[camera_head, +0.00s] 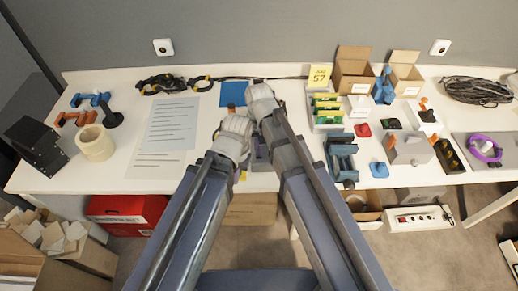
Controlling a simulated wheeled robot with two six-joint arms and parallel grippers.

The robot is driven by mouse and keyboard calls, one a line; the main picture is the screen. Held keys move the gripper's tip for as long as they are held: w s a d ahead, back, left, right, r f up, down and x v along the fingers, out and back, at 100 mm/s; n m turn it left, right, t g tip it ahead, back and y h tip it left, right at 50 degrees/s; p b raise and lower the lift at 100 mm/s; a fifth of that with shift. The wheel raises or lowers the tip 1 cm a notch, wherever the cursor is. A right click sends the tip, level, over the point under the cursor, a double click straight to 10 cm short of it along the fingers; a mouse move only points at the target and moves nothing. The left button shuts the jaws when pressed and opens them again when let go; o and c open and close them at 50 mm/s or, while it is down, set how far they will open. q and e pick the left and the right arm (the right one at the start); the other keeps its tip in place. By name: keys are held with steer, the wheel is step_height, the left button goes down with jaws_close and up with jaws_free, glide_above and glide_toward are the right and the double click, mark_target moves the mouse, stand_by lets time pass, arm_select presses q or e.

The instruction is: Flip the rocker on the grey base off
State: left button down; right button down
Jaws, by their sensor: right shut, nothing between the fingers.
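I cannot make out the rocker for certain. A small grey-purple block (260,158) shows between my two forearms near the table's front edge. It is mostly hidden by my arms, and I cannot tell whether it is the grey base. My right gripper (252,112) is shut and empty, in front of the blue mat at the middle of the table. My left gripper (237,128) is just left of it and nearer the front edge. Its fingers are hidden, so its opening does not show.
A blue mat (234,91) lies behind my grippers, with a small orange piece (231,108) close by. Printed sheets (170,125) lie to the left. A grey box with orange parts (409,149), small coloured blocks and open cartons (352,80) crowd the right side.

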steer(key=shift+s+f, duration=0.15)
steer(key=shift+s, duration=0.1)
steer(key=shift+w, duration=1.1)
steer(key=shift+p, duration=0.3)
steer(key=shift+w+r, duration=0.1)
steer(key=shift+r, duration=0.25)
step_height(320, 180, up, 14)
steer(key=p, duration=1.4)
steer(key=shift+f, duration=0.25)
